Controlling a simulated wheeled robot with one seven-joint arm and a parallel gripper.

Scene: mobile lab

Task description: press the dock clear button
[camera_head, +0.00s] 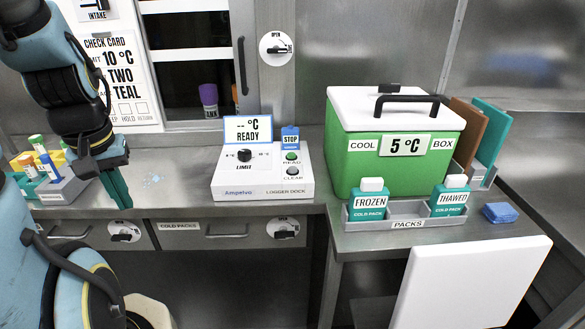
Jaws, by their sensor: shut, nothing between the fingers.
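The white logger dock (225,187) stands on the steel counter, left of the green box. Its clear button (291,169) is a small grey round button on the right of the top face, just above the word CLEAR. A green read button (292,156) sits right behind it. A small display (248,130) at the dock's back reads "-- °C READY". My gripper (122,204) points down at the counter's front edge, well left of the dock and apart from it. Its fingers are together and hold nothing.
A black limit knob (245,155) and a blue STOP tag (290,138) are on the dock. A rack with coloured-cap tubes (65,188) is beside my gripper. The green cool box (345,160) and cold-pack tray (400,223) stand right. Counter between gripper and dock is clear.

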